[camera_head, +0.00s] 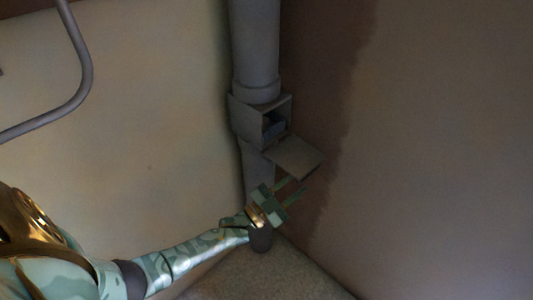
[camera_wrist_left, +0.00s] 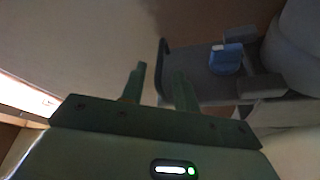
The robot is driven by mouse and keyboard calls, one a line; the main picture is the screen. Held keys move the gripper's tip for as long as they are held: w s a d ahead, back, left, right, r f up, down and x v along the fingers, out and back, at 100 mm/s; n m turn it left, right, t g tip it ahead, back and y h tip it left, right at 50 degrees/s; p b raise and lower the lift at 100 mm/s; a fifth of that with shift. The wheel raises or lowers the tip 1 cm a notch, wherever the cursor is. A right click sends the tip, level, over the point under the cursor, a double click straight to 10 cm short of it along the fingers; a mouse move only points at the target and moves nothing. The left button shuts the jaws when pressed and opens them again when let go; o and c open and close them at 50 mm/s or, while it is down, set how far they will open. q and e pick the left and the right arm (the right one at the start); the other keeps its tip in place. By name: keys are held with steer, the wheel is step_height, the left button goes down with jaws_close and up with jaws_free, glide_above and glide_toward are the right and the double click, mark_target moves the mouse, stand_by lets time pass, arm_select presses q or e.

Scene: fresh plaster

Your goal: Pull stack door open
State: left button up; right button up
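The stack door (camera_head: 296,157) is a grey flap on the box (camera_head: 245,122) of the grey stack pipe (camera_head: 255,45). It hangs open, folded down and outward from the bottom of the box opening. In the left wrist view the door (camera_wrist_left: 188,62) shows as a dark panel with a raised edge at its left. My left gripper (camera_head: 299,184) is just below the door, its two fingers apart with nothing seen between them. In the left wrist view the gripper (camera_wrist_left: 160,72) points toward the door; whether a finger touches it I cannot tell. My right gripper is out of view.
A blue object (camera_head: 273,126) sits inside the box; it also shows in the left wrist view (camera_wrist_left: 226,60). The pipe stands in a wall corner, with a damp-looking dark patch on the right wall. A bent grey rail (camera_head: 83,75) is at upper left. The floor by the corner looks clear.

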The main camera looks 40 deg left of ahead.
arm_select(q)
steer(key=v, duration=1.1)
steer(key=shift+p, duration=0.45)
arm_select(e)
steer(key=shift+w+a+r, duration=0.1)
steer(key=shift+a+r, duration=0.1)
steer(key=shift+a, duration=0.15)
arm_select(q)
steer(key=shift+w, duration=0.1)
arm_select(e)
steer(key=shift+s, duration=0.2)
